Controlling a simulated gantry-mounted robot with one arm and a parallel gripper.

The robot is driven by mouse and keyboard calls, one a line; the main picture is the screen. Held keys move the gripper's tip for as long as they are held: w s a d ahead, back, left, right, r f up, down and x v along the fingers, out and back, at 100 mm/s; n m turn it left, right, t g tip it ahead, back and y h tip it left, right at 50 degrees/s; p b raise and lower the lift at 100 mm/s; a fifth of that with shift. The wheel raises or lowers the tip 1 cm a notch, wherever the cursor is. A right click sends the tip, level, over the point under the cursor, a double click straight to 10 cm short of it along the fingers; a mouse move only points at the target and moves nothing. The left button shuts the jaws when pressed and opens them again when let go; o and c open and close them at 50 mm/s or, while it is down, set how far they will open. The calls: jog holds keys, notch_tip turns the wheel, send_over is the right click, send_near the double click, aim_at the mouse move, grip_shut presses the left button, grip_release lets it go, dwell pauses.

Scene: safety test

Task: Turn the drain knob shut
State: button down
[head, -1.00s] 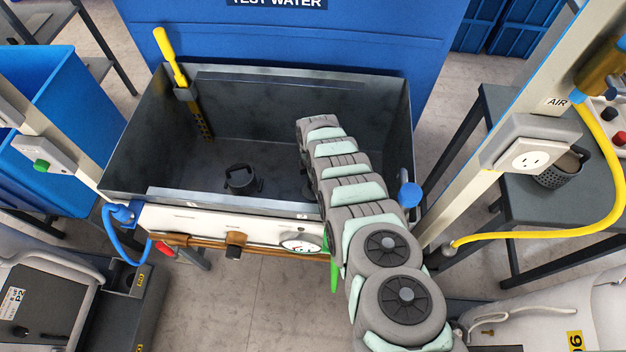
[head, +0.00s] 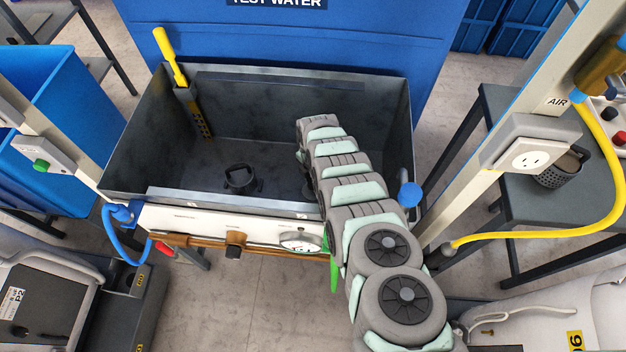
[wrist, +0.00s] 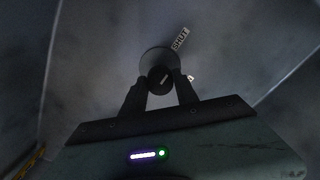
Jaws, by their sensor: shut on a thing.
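In the wrist view the dark round drain knob (wrist: 158,76), with a small pale mark on its face, sits in front of a grey round plate (wrist: 156,56). A white label reading SHUT (wrist: 179,38) is at the plate's upper right; a second pale label at its lower right is mostly hidden by a finger. My gripper (wrist: 159,83) has one finger on each side of the knob and is shut on it. The pale mark is tilted slightly, rising to the right. In the head view my arm reaches down into the grey tank (head: 270,90) and hides the knob and fingers.
A black ring-shaped fitting (head: 240,180) stands on the tank floor. A yellow-handled tool (head: 170,55) hangs at the back left wall. A gauge (head: 300,242) is on the front panel, and a blue knob (head: 410,194) is at the right. The tank walls surround my arm's end.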

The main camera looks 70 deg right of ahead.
jog(key=c, duration=0.9)
grip_release()
jog(key=shift+c, duration=0.2)
jog(key=shift+r, duration=0.1)
notch_tip(320, 180, up, 11)
jog(key=p, duration=0.5)
jog(key=shift+f, duration=0.2)
